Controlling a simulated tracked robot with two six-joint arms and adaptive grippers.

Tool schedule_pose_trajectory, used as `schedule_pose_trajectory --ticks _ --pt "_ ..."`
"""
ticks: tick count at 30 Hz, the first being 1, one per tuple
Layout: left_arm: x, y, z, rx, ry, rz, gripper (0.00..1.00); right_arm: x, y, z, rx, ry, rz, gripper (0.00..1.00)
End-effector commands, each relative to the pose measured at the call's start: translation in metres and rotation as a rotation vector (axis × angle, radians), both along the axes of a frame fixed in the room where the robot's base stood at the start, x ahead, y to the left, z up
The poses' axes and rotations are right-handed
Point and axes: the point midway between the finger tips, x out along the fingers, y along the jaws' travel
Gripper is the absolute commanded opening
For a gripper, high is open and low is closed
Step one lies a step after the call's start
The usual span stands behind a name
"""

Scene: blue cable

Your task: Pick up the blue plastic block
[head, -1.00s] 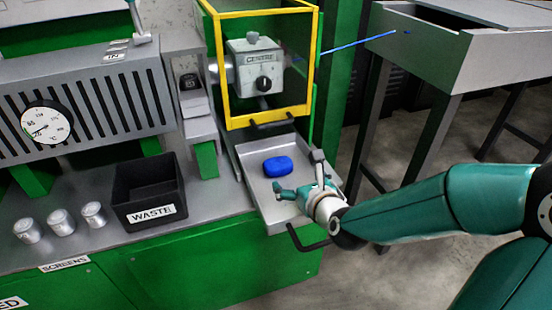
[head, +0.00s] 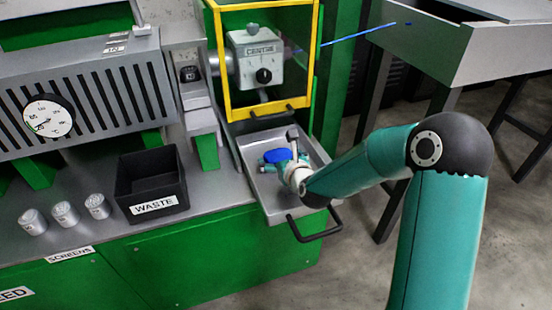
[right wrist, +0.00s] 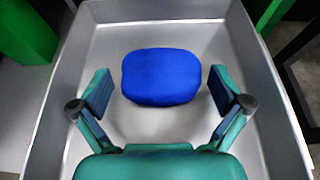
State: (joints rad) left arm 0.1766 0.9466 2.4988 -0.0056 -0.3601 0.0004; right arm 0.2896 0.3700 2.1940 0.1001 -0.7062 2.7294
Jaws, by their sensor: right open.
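The blue plastic block (head: 279,154) lies in the grey metal tray (head: 315,150) below the yellow-framed guard. In the right wrist view the rounded blue block (right wrist: 161,76) sits on the tray floor, centred between the two fingers and apart from both. My right gripper (head: 280,160) is over the tray at the block and partly covers it in the head view. In the right wrist view the right gripper (right wrist: 158,92) is open, with one finger on each side of the block. My left gripper is not in view.
The tray walls (right wrist: 258,90) stand close around my right gripper. A black WASTE bin (head: 150,183) and several metal cups (head: 65,213) stand on the bench to the left. The yellow guard frame (head: 265,108) is behind the tray. A blue cable (head: 358,36) runs right.

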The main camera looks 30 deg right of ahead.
Motion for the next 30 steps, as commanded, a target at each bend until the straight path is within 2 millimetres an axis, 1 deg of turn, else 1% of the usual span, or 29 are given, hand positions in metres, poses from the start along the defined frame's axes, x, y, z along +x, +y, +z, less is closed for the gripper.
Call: schedule_pose_trajectory --ticks 2,8,9,11,12,14,18,26,30 --pt "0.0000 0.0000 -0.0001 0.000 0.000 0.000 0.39 0.0031 -0.0008 -0.0019 0.000 0.001 0.000 1.00" --pt "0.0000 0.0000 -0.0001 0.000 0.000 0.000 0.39 0.0033 -0.0010 -0.0015 0.000 0.000 0.000 1.00" --pt "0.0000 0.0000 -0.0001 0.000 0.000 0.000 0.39 0.0032 -0.0010 -0.0015 0.000 0.000 0.000 0.93" --pt "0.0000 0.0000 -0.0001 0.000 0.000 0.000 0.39 0.0032 -0.0009 -0.0015 0.000 0.000 0.000 0.83" --pt "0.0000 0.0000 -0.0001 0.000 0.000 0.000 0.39 0.0032 -0.0009 -0.0015 0.000 0.000 0.000 0.77" --pt "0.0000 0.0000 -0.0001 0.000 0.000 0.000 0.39 0.0031 -0.0009 -0.0016 0.000 0.000 0.000 0.67" --pt "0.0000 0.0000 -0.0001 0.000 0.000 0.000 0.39 0.0031 -0.0007 -0.0015 0.000 0.000 0.000 0.44" --pt "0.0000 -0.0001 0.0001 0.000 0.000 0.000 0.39 0.0032 -0.0008 0.0001 0.000 -0.002 0.000 0.43" --pt "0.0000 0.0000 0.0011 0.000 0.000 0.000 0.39 0.0014 -0.0003 0.0046 -0.001 -0.003 0.000 0.43"
